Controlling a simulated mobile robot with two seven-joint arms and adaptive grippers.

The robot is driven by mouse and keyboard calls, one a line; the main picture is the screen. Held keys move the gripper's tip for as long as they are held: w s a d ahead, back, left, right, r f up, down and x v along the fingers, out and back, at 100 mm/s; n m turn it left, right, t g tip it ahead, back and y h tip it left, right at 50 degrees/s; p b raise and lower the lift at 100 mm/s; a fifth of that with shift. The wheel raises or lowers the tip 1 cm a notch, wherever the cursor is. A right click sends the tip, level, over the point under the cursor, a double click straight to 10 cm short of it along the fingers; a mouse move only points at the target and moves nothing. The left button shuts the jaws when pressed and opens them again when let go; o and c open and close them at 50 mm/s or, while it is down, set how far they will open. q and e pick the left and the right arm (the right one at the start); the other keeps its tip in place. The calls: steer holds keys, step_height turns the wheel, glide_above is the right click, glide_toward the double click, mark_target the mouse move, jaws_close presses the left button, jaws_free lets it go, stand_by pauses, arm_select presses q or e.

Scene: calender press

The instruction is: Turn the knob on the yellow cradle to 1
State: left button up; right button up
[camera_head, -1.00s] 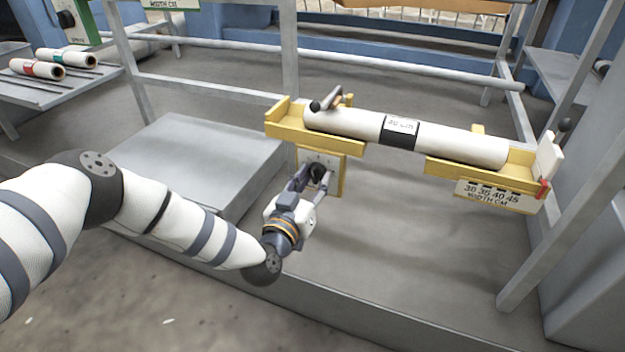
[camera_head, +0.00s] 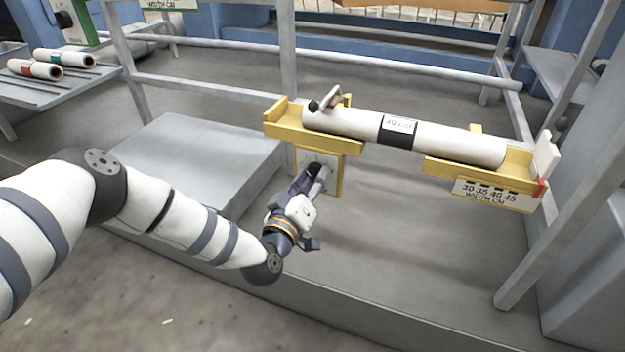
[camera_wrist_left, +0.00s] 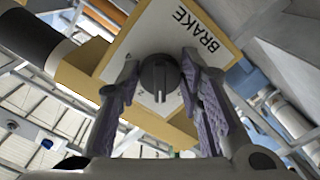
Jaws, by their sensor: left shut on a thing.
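The yellow cradle (camera_head: 290,135) holds a white roll (camera_head: 455,143) with a black label band. Below its left end hangs a yellow-edged plate (camera_head: 333,184) with a dark knob (camera_head: 313,170). In the left wrist view the plate reads BRAKE (camera_wrist_left: 197,30), and the round dark knob (camera_wrist_left: 160,78) has a pale pointer line. Small marks by the knob are too small to read surely. My left gripper (camera_head: 307,178) is at the plate, its purple-padded fingers (camera_wrist_left: 160,85) on both sides of the knob, shut on it. My right gripper is not in view.
A scale sign (camera_head: 490,193) with a red marker hangs at the cradle's right end. A grey box (camera_head: 200,155) stands left of the cradle. Grey rails and posts (camera_head: 290,60) frame the area. More rolls (camera_head: 62,58) lie on a rack at far left.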

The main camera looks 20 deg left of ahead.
arm_select(q)
steer(key=shift+s+d+f, duration=0.1)
steer(key=o, duration=1.1)
steer(key=s, duration=1.2)
steer(key=shift+a, duration=0.25)
